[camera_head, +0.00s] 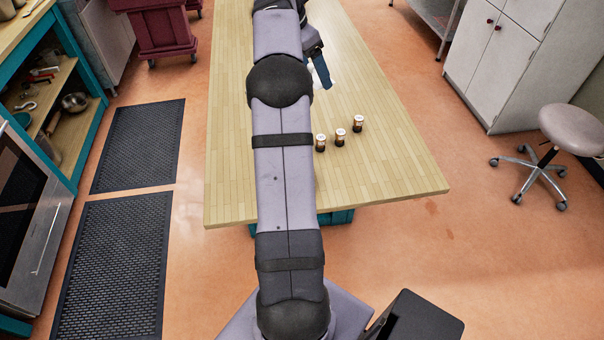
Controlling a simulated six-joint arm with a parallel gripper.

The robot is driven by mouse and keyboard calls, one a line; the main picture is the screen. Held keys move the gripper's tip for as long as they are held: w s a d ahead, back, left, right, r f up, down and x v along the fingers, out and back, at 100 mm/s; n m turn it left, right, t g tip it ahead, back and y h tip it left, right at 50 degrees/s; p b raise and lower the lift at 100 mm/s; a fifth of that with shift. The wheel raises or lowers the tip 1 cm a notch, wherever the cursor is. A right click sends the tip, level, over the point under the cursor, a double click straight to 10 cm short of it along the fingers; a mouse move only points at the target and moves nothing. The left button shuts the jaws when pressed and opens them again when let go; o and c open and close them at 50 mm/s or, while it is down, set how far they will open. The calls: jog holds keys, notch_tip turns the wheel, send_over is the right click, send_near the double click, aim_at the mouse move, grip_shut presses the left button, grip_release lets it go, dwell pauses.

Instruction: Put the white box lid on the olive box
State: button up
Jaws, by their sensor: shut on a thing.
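My gripper (321,72) reaches over the long wooden table, right of my arm's dark elbow joint. It is shut on a thin whitish piece, which looks like the white box lid (330,76); only a small part shows beside the fingers. I cannot tell the lid's tilt or its height above the table. The olive box is not visible; my arm covers a strip down the middle of the table.
Three small dark jars with white caps (340,137) stand on the wooden table (390,165) right of my arm. The table's left part and near right corner are clear. A stool (572,130) and white cabinet (507,55) stand on the floor to the right.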

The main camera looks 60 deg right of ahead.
jog(key=a+n, duration=0.1)
jog(key=a, duration=0.9)
jog(key=s+a+f+m+g, duration=0.1)
jog(key=s+a+f+m, duration=0.4)
jog(key=f, duration=0.3)
jog(key=shift+s+a+y, duration=0.4)
jog(key=shift+s+a, duration=0.05)
jog(key=shift+s, duration=0.3)
jog(key=shift+f+p, duration=1.05)
jog(key=shift+f, duration=3.95)
jog(key=shift+f, duration=0.5)
